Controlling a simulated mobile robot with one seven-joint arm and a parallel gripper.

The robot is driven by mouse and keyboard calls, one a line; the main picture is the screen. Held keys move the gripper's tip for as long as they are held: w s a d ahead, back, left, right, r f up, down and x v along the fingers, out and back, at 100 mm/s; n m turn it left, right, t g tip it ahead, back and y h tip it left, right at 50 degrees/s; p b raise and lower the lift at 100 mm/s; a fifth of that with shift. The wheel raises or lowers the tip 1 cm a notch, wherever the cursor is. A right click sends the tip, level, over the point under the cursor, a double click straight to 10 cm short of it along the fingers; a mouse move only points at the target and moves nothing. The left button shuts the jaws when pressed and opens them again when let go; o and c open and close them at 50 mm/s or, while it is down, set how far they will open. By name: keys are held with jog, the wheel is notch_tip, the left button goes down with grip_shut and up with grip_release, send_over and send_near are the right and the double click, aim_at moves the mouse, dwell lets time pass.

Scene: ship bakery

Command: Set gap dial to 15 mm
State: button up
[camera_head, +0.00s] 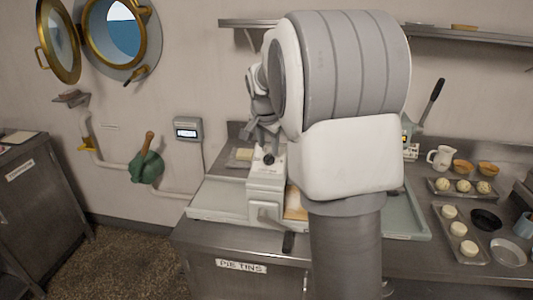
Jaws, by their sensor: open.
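A white dough machine (266,190) stands on the steel counter, with a small black knob (268,159) on its upper face. This knob may be the gap dial; its scale and setting are too small to read. My gripper (264,138) is just above the knob, pointing down, with its jaws open. I cannot tell whether the fingers touch the knob. My arm hides the right part of the machine and much of the counter behind it.
A grey wall box with a display (187,130) hangs left of the machine. A shelf (450,34) runs above. At right are a white jug (441,158), a dough tray (460,236) and a dark bowl (486,219). Floor at left (110,255) is clear.

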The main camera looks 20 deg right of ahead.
aim_at(269, 155)
jog(key=shift+x, duration=2.35)
grip_shut()
